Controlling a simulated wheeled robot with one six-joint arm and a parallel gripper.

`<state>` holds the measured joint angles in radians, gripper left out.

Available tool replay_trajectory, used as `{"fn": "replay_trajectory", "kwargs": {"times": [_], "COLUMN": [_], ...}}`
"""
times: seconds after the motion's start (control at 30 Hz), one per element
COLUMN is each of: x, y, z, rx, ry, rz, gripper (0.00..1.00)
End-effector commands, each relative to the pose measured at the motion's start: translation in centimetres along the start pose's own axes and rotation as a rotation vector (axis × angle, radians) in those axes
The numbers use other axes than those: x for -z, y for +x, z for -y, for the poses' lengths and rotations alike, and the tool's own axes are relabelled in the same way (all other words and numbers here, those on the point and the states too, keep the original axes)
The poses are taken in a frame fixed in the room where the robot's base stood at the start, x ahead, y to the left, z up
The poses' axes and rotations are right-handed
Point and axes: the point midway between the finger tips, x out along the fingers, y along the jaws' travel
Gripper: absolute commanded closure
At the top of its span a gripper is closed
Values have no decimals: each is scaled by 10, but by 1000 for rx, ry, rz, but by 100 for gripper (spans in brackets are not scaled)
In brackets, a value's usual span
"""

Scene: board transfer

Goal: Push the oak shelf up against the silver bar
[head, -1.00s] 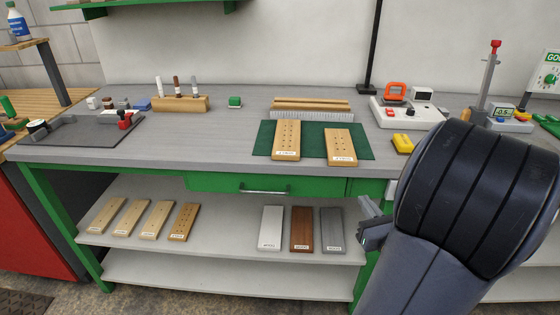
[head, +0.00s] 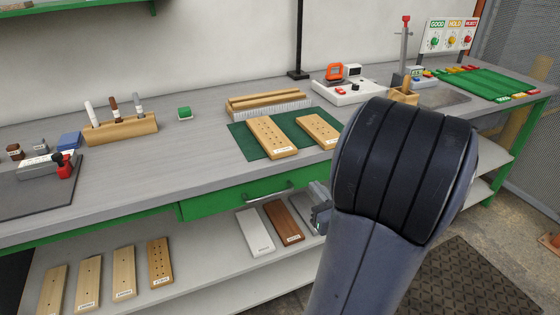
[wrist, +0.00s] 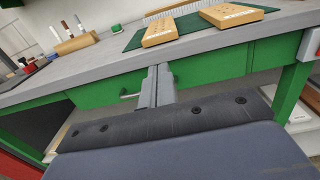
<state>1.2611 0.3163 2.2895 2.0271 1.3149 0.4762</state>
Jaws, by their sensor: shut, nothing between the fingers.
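Two pale wooden boards with drilled holes, a left one (head: 272,138) and a right one (head: 319,129), lie on a green mat (head: 246,139) on the bench. Both show in the wrist view, the left (wrist: 159,33) and right (wrist: 231,15). I cannot read their labels or tell which board is oak. A pale silver ribbed strip (head: 262,111) runs behind them with wooden strips; I cannot tell if it is the silver bar. My gripper (head: 319,208) is shut and empty in front of the bench, below its top; its fingers (wrist: 156,84) show before the green drawer front.
Several pale boards (head: 124,272) and white (head: 254,232) and brown (head: 284,222) boards lie on the lower shelf. A grey one is partly hidden by my gripper. A pen block (head: 122,131) and a grey-white device (head: 348,91) stand on the bench.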

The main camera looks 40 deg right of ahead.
Motion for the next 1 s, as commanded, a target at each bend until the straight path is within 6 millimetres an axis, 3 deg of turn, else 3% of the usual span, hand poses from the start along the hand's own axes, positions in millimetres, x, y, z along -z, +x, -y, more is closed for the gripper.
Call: {"fn": "replay_trajectory", "kwargs": {"times": [0.27, 0.8, 1.0], "x": [0, 0, 0], "y": [22, 116, 136], "z": [-1, -1, 0], "rx": [-5, -4, -2], "ry": [-1, 0, -1], "rz": [0, 0, 0], "gripper": [100, 100, 100]}}
